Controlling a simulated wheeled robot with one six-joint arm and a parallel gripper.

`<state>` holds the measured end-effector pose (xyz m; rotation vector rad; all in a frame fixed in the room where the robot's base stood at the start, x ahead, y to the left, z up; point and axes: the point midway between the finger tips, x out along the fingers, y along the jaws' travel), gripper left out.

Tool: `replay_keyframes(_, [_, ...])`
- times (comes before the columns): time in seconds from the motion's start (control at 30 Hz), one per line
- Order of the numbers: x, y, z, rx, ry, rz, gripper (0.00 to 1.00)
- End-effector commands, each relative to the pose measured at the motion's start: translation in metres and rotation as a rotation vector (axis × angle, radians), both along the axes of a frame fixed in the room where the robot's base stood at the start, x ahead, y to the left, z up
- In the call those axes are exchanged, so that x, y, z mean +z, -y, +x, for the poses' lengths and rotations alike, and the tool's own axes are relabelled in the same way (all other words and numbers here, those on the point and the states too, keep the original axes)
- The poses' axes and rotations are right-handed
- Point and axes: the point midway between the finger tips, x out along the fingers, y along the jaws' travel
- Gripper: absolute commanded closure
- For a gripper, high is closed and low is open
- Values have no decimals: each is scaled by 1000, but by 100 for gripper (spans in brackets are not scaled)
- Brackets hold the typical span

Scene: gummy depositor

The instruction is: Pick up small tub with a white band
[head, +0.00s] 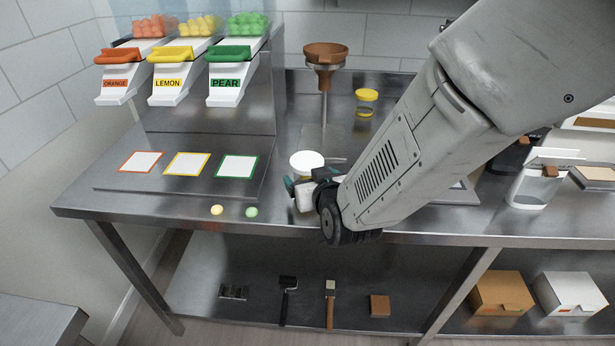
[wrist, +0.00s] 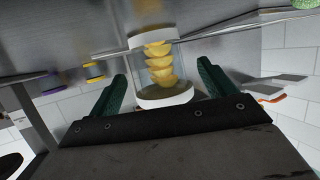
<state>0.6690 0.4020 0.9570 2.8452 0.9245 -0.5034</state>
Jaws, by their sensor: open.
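The small tub with a white band (wrist: 165,98) stands on the steel counter in front of my gripper. In the wrist view it is clear-walled, with white at both ends and a stack of yellow pieces inside. In the head view its white top (head: 306,159) shows above my gripper, and its lower part is mostly hidden. My gripper (head: 307,182) is open at the counter's front part. In the wrist view its green fingers (wrist: 161,74) stand on either side of the tub, with gaps visible on both sides.
A yellow-lidded tub (head: 366,96) stands farther back, right of a brown funnel (head: 325,56) on a stand. A yellow ball (head: 217,210) and a green ball (head: 251,212) lie near the front edge. Framed cards (head: 187,164) lie on the left, below the fruit chutes (head: 171,84).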

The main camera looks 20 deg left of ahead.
Motion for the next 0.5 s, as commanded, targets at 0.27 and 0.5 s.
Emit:
replay_keyframes(0.27, [-4, -6, 9, 0, 0, 0, 17])
replay_keyframes(0.5, [-4, -6, 8, 0, 0, 0, 62])
